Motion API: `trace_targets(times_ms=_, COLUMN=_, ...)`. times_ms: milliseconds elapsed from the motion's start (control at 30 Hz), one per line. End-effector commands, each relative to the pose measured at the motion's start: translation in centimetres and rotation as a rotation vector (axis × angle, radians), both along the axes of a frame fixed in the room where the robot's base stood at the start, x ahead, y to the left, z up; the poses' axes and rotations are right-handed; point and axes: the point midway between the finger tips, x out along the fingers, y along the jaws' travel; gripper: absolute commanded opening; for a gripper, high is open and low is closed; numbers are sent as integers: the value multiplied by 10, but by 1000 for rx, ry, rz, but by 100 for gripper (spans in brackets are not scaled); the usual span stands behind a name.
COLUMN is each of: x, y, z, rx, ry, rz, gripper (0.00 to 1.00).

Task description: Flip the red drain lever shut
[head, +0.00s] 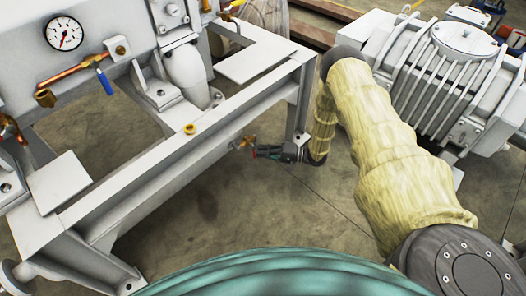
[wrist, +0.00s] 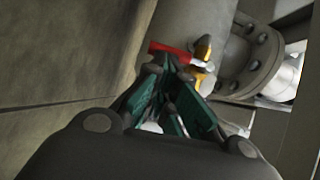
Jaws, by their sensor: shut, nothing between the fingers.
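The red drain lever (wrist: 168,48) shows in the wrist view just beyond my fingertips, lying roughly across the picture. Its right end meets a brass valve (wrist: 203,47) on a grey pipe. In the head view the brass valve (head: 248,141) is at the lower edge of the white frame, with a small patch of red beside my fingertips. My gripper (wrist: 172,78) has dark teal fingers, shut and empty, right by the lever. It also shows in the head view (head: 264,152), pointing left at the valve. I cannot tell whether the fingertips touch the lever.
The white steel frame (head: 185,165) runs above and left of the valve. A blue-handled valve (head: 104,82) and a gauge (head: 65,33) sit higher up at left. A grey ribbed machine (head: 445,75) stands at right. The concrete floor (head: 270,215) below is clear.

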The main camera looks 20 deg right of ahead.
Motion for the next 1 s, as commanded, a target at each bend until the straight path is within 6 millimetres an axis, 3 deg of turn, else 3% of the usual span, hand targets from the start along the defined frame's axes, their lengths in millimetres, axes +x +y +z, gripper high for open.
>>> trace_targets(times_ms=167, x=2, y=-5, z=0, rx=-1, ry=-2, rz=-1, gripper=0)
trace_targets(times_ms=400, x=7, y=-38, z=2, rx=-2, ry=-2, rz=0, gripper=0)
trace_targets(times_ms=700, x=-27, y=-86, z=9, rx=0, ry=1, rz=0, gripper=0)
trace_targets(times_ms=1000, x=-47, y=-116, z=9, rx=-1, ry=1, rz=0, gripper=0)
